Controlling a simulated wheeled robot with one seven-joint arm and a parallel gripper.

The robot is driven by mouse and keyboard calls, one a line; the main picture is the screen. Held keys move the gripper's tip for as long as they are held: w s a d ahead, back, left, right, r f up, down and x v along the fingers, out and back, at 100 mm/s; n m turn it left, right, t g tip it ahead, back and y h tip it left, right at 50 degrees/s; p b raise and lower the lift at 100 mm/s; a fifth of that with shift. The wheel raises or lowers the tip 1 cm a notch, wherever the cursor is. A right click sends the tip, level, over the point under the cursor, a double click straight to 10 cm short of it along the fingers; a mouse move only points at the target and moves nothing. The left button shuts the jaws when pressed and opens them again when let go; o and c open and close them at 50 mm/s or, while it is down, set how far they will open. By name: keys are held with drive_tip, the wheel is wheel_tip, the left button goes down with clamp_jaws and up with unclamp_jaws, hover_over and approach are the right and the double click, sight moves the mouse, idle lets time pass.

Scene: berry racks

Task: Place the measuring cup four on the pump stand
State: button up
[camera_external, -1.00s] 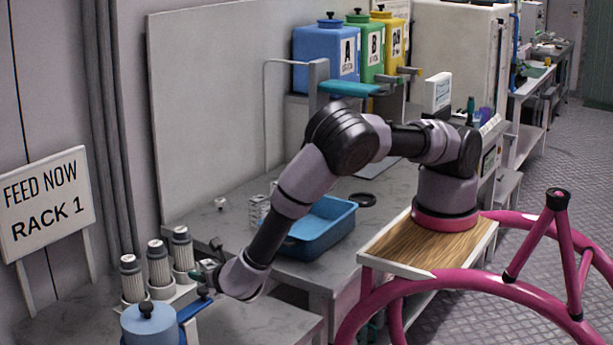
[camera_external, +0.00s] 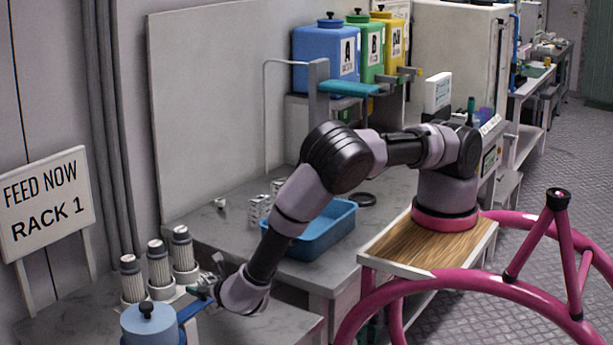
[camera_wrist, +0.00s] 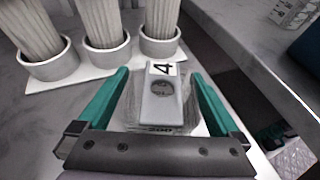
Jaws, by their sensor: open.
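In the wrist view, a grey-white piece with a black "4" label (camera_wrist: 162,68) lies between my gripper's fingers; it appears to be measuring cup four (camera_wrist: 160,104). A "200" mark shows near its lower edge. My gripper (camera_wrist: 160,76) is open, with one teal finger on each side of the cup. Gaps show beside it, so it is not clamped. In the external view my gripper (camera_external: 208,284) is low over the front-left table, right of the ribbed cylinders. The cup is not clear there. I cannot tell which thing is the pump stand.
Ribbed cylinders (camera_external: 158,264) stand in round holders close beside my gripper. A blue lidded canister (camera_external: 148,322) stands in front of them. A blue tray (camera_external: 318,234) sits on the grey bench (camera_external: 205,222). A "RACK 1" sign (camera_external: 45,204) stands at left.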

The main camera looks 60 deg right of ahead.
drive_tip(key=shift+r, duration=0.2)
drive_tip(key=v, duration=0.5)
drive_tip(key=shift+s+a+r, duration=0.1)
drive_tip(key=shift+a+r, duration=0.05)
drive_tip(key=shift+r, duration=0.15)
wheel_tip(320, 180, up, 6)
drive_tip(key=shift+r, duration=0.2)
drive_tip(key=w+d+r+m+g, duration=0.1)
drive_tip(key=d+r+m+g, duration=0.4)
drive_tip(key=d+r+m, duration=0.65)
drive_tip(key=w+d+r+m+g, duration=0.1)
drive_tip(key=d+r+m+g, duration=0.3)
drive_tip(key=d+r+m, duration=0.7)
drive_tip(key=s+d+r+m+t+y, duration=0.3)
drive_tip(key=s+d+r+m+y, duration=0.4)
drive_tip(key=s+d+r+m, duration=0.6)
drive_tip(key=s+d+r, duration=0.2)
drive_tip(key=s+d, duration=0.2)
drive_tip(key=s, duration=0.1)
drive_tip(key=shift+t, duration=0.3)
